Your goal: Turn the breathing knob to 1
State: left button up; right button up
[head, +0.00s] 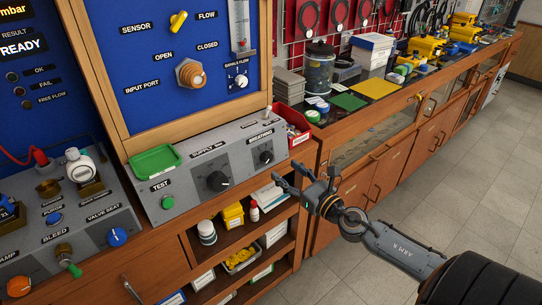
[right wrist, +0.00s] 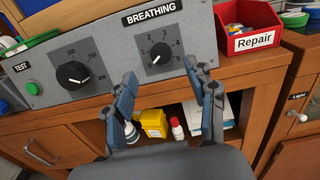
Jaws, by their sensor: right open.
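The breathing knob (head: 266,157) is a small black knob on the grey sloped panel (head: 226,160), under the BREATHING label. In the right wrist view the knob (right wrist: 160,53) has a numbered scale around it. A small pale mark on it seems to point to the lower left, but the exact setting is too small to read surely. My right gripper (head: 285,174) is open and empty, in front of and below the panel, apart from the knob. In the right wrist view its fingers (right wrist: 164,72) stand spread below the knob. My left gripper is not in view.
A larger black supply knob (head: 218,181) and a green test button (head: 168,202) share the panel. A red Repair bin (head: 297,138) stands right of it. Bottles and boxes fill the shelf below. A green tray (head: 155,163) lies on the panel's left top.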

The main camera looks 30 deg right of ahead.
aim_at(269, 158)
jog(key=w, duration=0.5)
jog(key=w+p, duration=0.1)
jog(key=w, duration=0.1)
jog(key=shift+w+a, duration=0.3)
jog(key=c, duration=1.1)
